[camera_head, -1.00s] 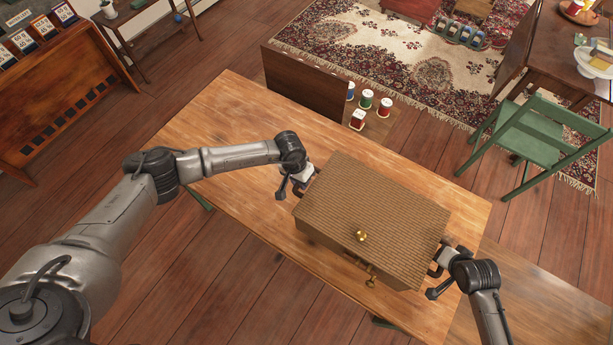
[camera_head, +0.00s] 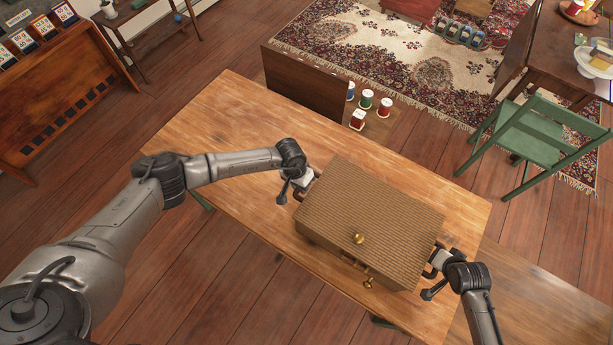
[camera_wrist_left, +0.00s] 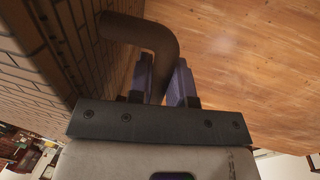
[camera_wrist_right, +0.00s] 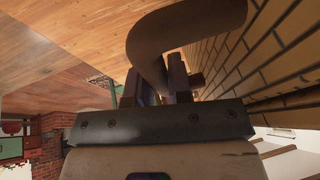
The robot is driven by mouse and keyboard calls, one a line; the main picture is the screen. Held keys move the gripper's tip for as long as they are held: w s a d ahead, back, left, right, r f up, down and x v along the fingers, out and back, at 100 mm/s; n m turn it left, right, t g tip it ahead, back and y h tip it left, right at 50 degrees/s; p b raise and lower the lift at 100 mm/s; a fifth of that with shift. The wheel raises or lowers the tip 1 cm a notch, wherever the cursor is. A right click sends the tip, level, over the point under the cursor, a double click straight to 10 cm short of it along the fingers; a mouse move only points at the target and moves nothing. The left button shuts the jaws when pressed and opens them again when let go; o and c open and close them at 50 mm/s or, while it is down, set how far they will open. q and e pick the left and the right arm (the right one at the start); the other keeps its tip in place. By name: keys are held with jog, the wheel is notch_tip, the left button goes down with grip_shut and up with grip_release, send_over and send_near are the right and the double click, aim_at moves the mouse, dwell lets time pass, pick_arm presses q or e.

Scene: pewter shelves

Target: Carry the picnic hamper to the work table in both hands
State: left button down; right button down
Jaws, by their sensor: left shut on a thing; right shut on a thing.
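The picnic hamper (camera_head: 375,215) is a brown woven box with a closed lid and brass fittings on its front. It is over the wooden work table (camera_head: 240,110) in the head view; I cannot tell whether its base touches the top. My left gripper (camera_head: 301,190) is shut on the handle at its left end. That curved brown handle (camera_wrist_left: 150,38) runs between the fingers in the left wrist view. My right gripper (camera_head: 432,265) is shut on the handle at the right end, seen in the right wrist view (camera_wrist_right: 150,50). The hamper hides the table beneath it.
A dark wooden panel (camera_head: 303,83) and several thread spools (camera_head: 365,100) stand behind the table's back edge. A green chair (camera_head: 540,135) is at the right. The table's left part is bare. A lower wooden surface (camera_head: 530,295) adjoins at the lower right.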

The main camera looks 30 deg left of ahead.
pick_arm(q)
jog(key=shift+f, duration=0.35)
pick_arm(e)
jog(key=shift+f, duration=0.3)
pick_arm(q)
jog(key=c, duration=1.5)
grip_release()
jog(key=shift+f, duration=0.15)
pick_arm(e)
jog(key=c, duration=1.4)
grip_release()
jog(key=shift+f, duration=0.2)
jog(key=shift+c, duration=0.2)
pick_arm(q)
jog(key=o, duration=0.4)
pick_arm(e)
jog(key=o, duration=0.4)
pick_arm(q)
jog(key=shift+o, duration=0.2)
pick_arm(e)
jog(key=shift+r, duration=0.4)
pick_arm(q)
notch_tip(320, 180, up, 12)
jog(key=a, duration=0.2)
jog(key=shift+a, duration=0.15)
pick_arm(e)
jog(key=v, duration=1.1)
jog(key=shift+s+r, duration=0.1)
jog(key=shift+s, duration=0.05)
